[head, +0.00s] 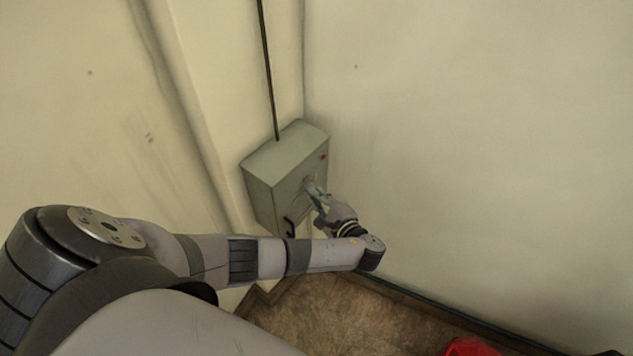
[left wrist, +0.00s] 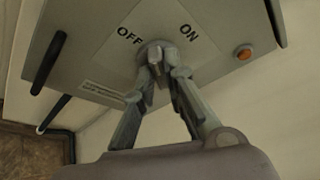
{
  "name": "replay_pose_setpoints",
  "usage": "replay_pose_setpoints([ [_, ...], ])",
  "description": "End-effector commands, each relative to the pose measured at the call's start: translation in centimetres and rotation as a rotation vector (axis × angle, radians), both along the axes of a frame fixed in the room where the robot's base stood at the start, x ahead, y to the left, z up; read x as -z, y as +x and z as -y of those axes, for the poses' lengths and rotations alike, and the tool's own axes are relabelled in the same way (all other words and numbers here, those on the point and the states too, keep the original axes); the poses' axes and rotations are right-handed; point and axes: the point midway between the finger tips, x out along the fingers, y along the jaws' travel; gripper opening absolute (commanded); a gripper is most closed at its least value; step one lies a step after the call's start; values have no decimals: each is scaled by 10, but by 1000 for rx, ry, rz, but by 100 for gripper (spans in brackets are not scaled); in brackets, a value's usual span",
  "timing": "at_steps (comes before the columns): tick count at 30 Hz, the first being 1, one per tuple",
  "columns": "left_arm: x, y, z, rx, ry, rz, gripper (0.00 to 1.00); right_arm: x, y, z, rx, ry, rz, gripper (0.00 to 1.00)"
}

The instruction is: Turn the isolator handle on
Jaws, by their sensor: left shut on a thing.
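The isolator box (head: 270,180) is a grey metal case on the wall near the corner. In the left wrist view its front face (left wrist: 100,60) carries the words OFF and ON, with the round handle mount (left wrist: 155,50) between them. My left gripper (head: 318,192) reaches the front of the box. In the left wrist view my left gripper (left wrist: 160,73) is shut on the isolator handle (left wrist: 155,66), just below the labels. The fingers hide part of the handle, so its exact setting is hard to tell. My right gripper is in neither view.
An orange indicator lamp (left wrist: 244,53) sits right of the ON label. A black lever (left wrist: 48,63) is on the box's left part. A dark conduit (head: 267,70) runs up from the box. A red object (head: 470,347) stands on the brown floor (head: 330,315) at the bottom.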

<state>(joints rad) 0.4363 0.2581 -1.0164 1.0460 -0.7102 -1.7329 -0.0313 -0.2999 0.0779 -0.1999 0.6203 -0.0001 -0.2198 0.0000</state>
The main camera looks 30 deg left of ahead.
Motion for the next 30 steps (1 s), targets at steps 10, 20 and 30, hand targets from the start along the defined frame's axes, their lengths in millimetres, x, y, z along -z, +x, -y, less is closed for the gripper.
replay_pose_setpoints([
  [10,-6,2,-1,-4,25,-332,0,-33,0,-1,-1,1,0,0],
  [20,-5,4,0,-3,49,-639,0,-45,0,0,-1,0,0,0],
  [30,-3,6,0,-3,70,-893,0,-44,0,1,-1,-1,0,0],
])
